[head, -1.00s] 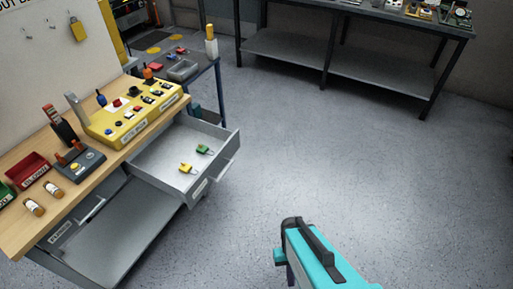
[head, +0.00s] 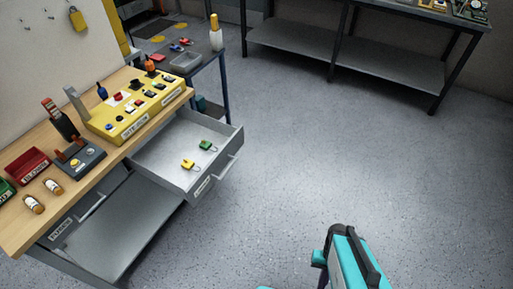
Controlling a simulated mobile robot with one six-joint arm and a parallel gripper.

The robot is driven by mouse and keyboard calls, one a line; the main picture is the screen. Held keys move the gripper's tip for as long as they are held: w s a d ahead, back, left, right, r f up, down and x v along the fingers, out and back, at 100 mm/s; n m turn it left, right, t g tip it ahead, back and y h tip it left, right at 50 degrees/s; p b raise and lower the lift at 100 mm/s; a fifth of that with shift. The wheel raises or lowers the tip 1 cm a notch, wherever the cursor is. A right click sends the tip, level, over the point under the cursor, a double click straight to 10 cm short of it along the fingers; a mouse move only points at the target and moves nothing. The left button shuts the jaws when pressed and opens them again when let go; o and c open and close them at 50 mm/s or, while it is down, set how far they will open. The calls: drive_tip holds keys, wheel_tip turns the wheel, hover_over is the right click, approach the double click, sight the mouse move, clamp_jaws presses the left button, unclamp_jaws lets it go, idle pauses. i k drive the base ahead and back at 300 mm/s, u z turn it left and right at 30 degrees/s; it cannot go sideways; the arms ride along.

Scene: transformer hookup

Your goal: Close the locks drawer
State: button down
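The locks drawer (head: 150,158) is a grey metal drawer pulled well out from under the wooden-topped workbench (head: 85,190). It holds a yellow padlock (head: 188,164) and a green padlock (head: 206,145). Its handle (head: 229,168) is on the front face, beside a small label too small to read surely. A teal and black part of my arm shows at the bottom right, apart from the drawer. My gripper's fingers are not in view.
A yellow control box (head: 135,115), a red bin (head: 28,165) and a grey switch unit (head: 80,160) stand on the bench. Another drawer (head: 62,228) is lower left. A grey side table (head: 205,60) is behind. Floor (head: 330,160) right of the drawer is clear.

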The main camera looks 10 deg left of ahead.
sight(159, 156)
drive_tip(key=z, duration=0.1)
drive_tip(key=k, duration=0.55)
drive_tip(key=u, duration=4.1)
drive_tip(key=i, duration=0.1)
drive_tip(key=z, duration=2)
drive_tip(key=i, duration=0.6)
